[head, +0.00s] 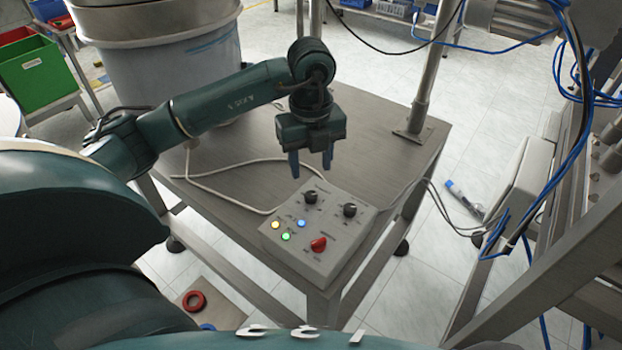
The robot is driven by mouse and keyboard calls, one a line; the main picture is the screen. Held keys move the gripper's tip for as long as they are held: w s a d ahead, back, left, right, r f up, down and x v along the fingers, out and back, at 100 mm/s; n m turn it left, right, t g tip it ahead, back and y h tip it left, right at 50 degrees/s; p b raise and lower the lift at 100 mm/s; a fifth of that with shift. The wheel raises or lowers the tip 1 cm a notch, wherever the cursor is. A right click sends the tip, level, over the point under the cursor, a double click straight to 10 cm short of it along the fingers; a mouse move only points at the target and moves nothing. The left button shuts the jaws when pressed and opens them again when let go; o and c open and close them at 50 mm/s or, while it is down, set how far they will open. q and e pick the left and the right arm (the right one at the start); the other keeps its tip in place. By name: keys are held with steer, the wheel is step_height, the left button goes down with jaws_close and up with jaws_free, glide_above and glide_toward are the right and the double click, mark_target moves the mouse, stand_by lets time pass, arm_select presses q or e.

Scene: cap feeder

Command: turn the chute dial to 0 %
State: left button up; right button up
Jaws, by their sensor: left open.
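The grey control box (333,263) sits at the front right corner of the metal table. On its top are two black dials, a left one (311,197) and a right one (350,210), and a red knob (318,244). The labels are too small to read, so I cannot tell which is the chute dial or its setting. Yellow, green and blue lights glow on the box's left part. My left gripper (311,170) points down just behind the box, above the table. It is open and empty, apart from the dials. My right gripper is not in view.
A large grey drum (165,65) stands at the table's back left. A metal post (428,75) rises at the back right corner. A pale cable (225,203) runs across the metal table (375,125). Blue cables and a grey housing (520,180) are at right.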

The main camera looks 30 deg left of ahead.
arm_select(q)
step_height(320, 180, up, 6)
steer(key=shift+f, duration=0.2)
stand_by(0.5)
